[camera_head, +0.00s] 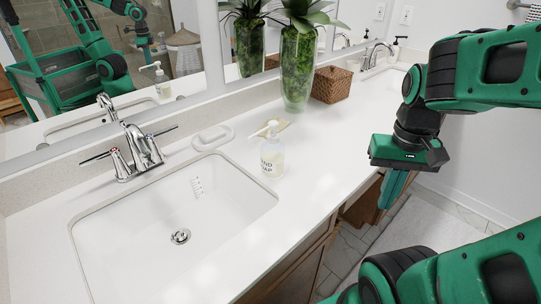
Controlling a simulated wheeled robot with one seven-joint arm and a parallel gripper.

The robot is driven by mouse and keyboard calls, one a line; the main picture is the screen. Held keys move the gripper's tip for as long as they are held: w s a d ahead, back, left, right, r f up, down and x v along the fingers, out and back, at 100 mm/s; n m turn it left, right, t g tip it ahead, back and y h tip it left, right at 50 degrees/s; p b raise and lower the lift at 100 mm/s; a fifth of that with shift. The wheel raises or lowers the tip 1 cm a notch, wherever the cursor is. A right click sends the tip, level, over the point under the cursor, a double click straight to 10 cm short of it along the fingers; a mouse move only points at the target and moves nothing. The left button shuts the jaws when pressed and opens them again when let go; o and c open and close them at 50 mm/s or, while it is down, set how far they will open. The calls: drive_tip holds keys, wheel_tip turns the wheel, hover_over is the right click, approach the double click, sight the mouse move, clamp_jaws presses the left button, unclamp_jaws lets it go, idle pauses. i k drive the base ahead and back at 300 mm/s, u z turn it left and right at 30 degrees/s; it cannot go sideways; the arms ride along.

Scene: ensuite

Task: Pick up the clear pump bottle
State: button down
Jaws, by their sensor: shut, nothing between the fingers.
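The clear pump bottle (271,158) stands upright on the white counter, just right of the near sink. It has a white pump head and a label that reads like hand soap. My gripper (392,190) is to the right of the bottle, off the counter's front edge, pointing down. Its green fingers are shut with nothing between them. It is well apart from the bottle.
A sink (200,215) with a chrome faucet (135,145) is left of the bottle. A white soap dish (213,138) lies behind the sink. A glass vase (297,70) with a plant and a woven basket (331,84) stand behind the bottle. The counter right of the bottle is clear.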

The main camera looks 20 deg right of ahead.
sight(273, 151)
drive_tip(key=z, duration=0.05)
drive_tip(key=k, duration=1.3)
drive_tip(key=z, duration=0.35)
